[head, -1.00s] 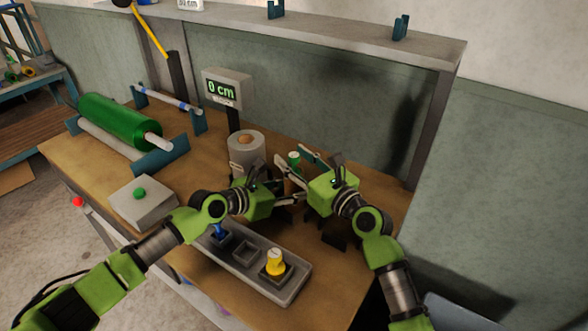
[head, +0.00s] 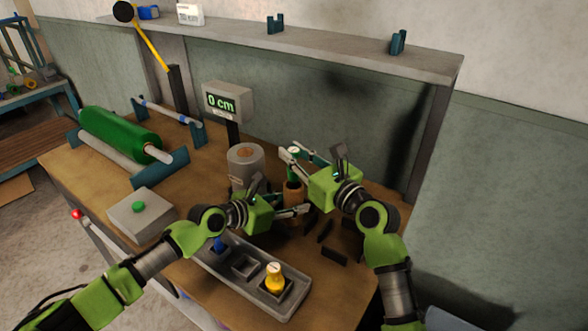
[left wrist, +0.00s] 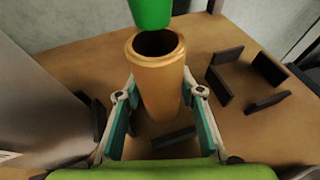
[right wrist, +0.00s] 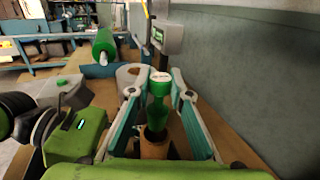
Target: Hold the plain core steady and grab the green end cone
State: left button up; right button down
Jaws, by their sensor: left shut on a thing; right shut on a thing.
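The plain core (head: 293,197) is an upright, tan, hollow tube on the bench. My left gripper (head: 297,212) is shut on its sides, and the left wrist view shows the core's open top (left wrist: 158,45) between the fingers. The green end cone (head: 293,166) is in the fingers of my right gripper (head: 291,152), directly above the core. In the left wrist view a gap shows between the cone (left wrist: 150,12) and the core's rim. The right wrist view shows the cone (right wrist: 158,95) upright between both fingers, with its pale top facing up.
A grey tray (head: 262,299) with a yellow cone (head: 274,277) and a blue cone (head: 217,244) lies in front. A grey roll (head: 245,160) stands close left of the core. Dark upright plates (left wrist: 268,68) stand to its right. A green foil roll (head: 120,133) lies at left.

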notch_tip(320, 180, up, 5)
jog(key=shift+f, duration=0.15)
pick_arm(q)
jog(key=o, duration=1.2)
